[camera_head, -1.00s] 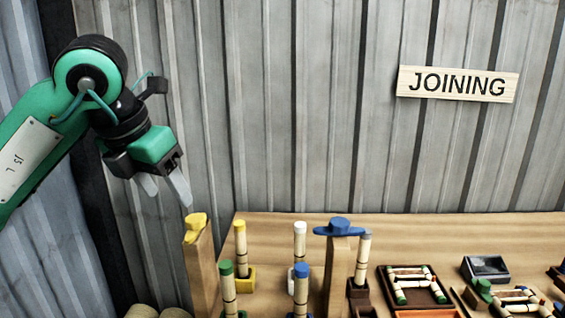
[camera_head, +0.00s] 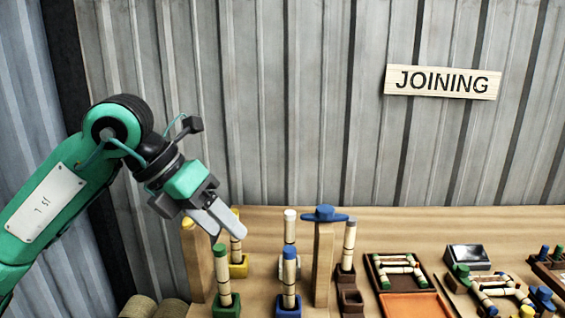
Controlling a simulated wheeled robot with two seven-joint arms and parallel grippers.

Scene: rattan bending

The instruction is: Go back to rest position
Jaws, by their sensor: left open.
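My left gripper (camera_head: 216,226) is at the left in the head view, on a green and black arm. Its two grey fingers point down and to the right. They are open, and I see nothing between them. In the picture they overlap the yellow-topped rattan piece (camera_head: 237,250) and come near the yellow-topped wooden post (camera_head: 197,268). I cannot tell whether they touch either. My right gripper is not in view.
A wooden table (camera_head: 265,222) holds upright rattan pieces with green (camera_head: 221,275), blue (camera_head: 289,270) and white (camera_head: 290,225) tops. A blue-topped post (camera_head: 324,265) stands mid-table. Trays (camera_head: 404,256) are at the right. A corrugated wall with a JOINING sign (camera_head: 442,83) stands behind.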

